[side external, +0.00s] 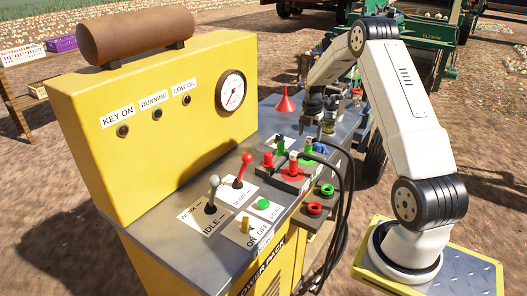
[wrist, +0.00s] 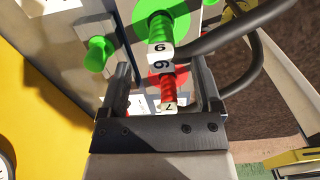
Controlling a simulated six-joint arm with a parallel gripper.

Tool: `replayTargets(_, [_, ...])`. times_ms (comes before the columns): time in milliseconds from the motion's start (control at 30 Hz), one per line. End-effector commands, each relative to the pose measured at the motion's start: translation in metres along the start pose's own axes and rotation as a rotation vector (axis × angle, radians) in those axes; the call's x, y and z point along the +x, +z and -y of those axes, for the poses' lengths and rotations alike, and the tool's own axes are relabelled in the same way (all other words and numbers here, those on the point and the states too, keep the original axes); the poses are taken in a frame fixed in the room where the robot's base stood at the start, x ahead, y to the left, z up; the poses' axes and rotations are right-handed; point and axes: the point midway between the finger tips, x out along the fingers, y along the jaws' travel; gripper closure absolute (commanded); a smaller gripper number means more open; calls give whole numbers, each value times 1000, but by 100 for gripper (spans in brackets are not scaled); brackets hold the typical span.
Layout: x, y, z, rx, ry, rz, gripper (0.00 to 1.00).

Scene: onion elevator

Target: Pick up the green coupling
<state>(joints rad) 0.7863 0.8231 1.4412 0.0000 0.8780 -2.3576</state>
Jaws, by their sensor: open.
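In the wrist view a green coupling (wrist: 158,28) with a black hose and a white numbered end cap stands on a green disc. A red coupling (wrist: 169,90) with a cap marked 7 lies nearer, between the fingers of my gripper (wrist: 162,72) in the picture. The gripper is open, and no contact with either coupling shows. The green coupling is just beyond the fingertips in this view. In the side view my gripper (side external: 317,126) hangs above the right end of the grey panel, over the coupling block; the green coupling (side external: 307,146) is small there and partly crowded by neighbours.
A green knob (wrist: 98,52) stands left of the gripper in the wrist view. Black hoses (side external: 347,190) loop down the panel's right side. Red-tipped (side external: 246,158) and white-tipped (side external: 214,181) levers rise from the panel.

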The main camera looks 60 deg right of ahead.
Motion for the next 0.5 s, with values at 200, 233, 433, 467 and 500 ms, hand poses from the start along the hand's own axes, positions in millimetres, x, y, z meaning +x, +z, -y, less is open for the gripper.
replayTargets(200, [6, 0, 0, 0, 1, 1, 18])
replayTargets(233, [6, 0, 0, 0, 0, 0, 18])
replayTargets(433, [16, -2, 1, 0, -1, -1, 18])
replayTargets(467, [19, -2, 1, 0, -1, -1, 18])
replayTargets(500, [23, -2, 1, 0, -1, -1, 18])
